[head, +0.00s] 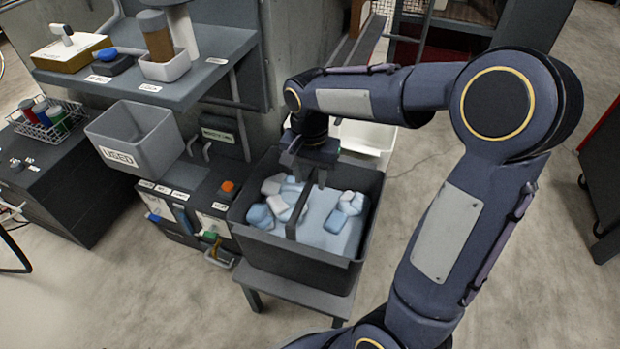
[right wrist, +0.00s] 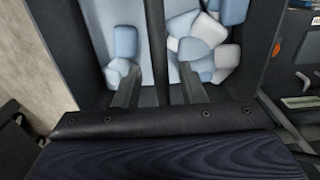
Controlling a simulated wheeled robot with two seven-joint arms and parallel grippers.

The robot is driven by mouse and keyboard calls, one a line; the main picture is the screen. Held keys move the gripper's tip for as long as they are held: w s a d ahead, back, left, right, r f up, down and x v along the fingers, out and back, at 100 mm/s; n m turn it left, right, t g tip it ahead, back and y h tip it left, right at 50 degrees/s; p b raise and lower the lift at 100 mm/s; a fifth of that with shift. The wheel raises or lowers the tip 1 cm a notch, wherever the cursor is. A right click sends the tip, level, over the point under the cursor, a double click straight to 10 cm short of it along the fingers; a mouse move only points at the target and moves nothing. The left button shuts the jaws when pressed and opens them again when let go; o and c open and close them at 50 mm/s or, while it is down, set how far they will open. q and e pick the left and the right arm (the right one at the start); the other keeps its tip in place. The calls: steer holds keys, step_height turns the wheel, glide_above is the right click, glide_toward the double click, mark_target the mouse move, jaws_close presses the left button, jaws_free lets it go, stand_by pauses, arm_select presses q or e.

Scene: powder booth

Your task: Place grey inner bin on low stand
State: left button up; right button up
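A dark grey bin (head: 290,258) with a bar across its middle (head: 292,215) holds several pale blue and white pieces. It stands upright on a low grey stand (head: 300,292), whose legs show below it. My right gripper (head: 309,168) is over the far part of the bin, pointing down. In the right wrist view, its two fingers (right wrist: 158,88) are apart, one on each side of the bar (right wrist: 156,45), with a visible gap on both sides. Whether the fingertips reach below the bar's top edge is hard to tell. My left gripper is not in view.
A light grey bin labelled USED (head: 140,138) is to the left. A bench with an orange button (head: 228,187) stands close beside the dark bin. A white container (head: 362,140) is behind it. Open floor (head: 540,270) lies to the right.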

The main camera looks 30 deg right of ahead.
step_height(320, 180, up, 9)
steer(key=p, duration=0.3)
steer(key=s+a+n+t+y, duration=0.2)
steer(key=s+n, duration=0.2)
steer(key=s, duration=0.5)
steer(key=s+a+f+n+t+y, duration=0.1)
steer(key=s+a+n+t, duration=0.2)
steer(key=s, duration=0.6)
steer(key=shift+a+f+n+t+y, duration=0.2)
steer(key=shift+n+t+y, duration=0.15)
steer(key=shift+n, duration=0.35)
